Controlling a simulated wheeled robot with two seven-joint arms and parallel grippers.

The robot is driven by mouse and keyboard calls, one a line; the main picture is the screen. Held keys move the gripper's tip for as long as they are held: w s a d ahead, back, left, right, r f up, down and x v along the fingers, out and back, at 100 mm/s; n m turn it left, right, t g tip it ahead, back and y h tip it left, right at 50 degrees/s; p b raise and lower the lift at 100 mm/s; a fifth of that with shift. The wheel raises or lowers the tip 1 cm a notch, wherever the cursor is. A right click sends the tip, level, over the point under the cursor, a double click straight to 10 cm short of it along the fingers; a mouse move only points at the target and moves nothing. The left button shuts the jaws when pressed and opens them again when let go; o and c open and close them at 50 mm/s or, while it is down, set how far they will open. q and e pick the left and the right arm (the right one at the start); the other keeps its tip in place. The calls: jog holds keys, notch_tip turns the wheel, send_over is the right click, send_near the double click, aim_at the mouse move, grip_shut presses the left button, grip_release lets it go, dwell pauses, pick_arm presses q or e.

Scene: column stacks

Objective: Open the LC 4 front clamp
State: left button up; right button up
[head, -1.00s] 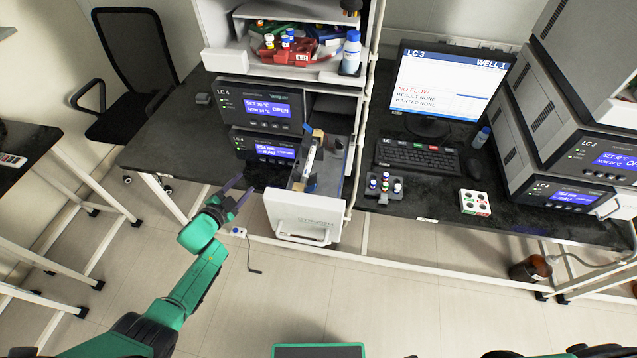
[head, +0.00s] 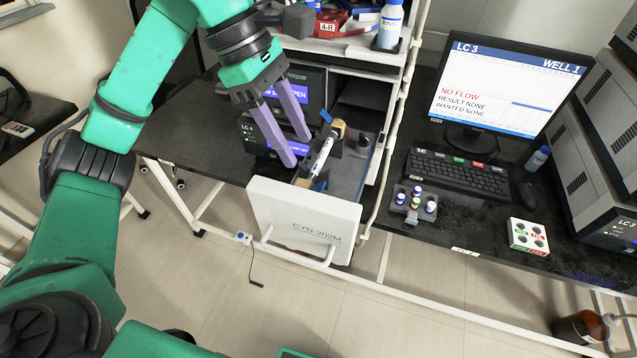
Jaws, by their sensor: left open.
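The LC 4 drawer (head: 305,222), white-fronted and marked CYN-202M, stands pulled out. Inside it a white column (head: 323,155) lies lengthwise, with a tan fitting at its far end. A blue lever (head: 326,116) sticks up at the far clamp. The front clamp (head: 309,183) is at the column's near end, dark and small; whether its lever is up or down I cannot tell. My left gripper (head: 298,150) is open, its two purple fingers pointing down just left of the column, apart from the front clamp. It partly hides the LC 4 modules (head: 312,90). My right gripper is not in view.
A shelf with a red 4-R box (head: 330,24) and a white bottle (head: 390,25) stands above the drawer. A white post (head: 391,130) runs up right of it. A vial rack (head: 414,203), keyboard (head: 460,173) and monitor (head: 505,85) are on the right bench.

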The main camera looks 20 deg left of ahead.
aim_at(320, 186)
pick_arm(q)
jog(key=p+x, duration=0.1)
jog(key=x, duration=0.7)
jog(key=shift+d+f, duration=0.2)
jog(key=shift+f, duration=0.05)
jog(key=shift+w+d+f, duration=0.1)
jog(key=shift+w+f, duration=0.05)
jog(key=shift+f, duration=0.05)
grip_shut()
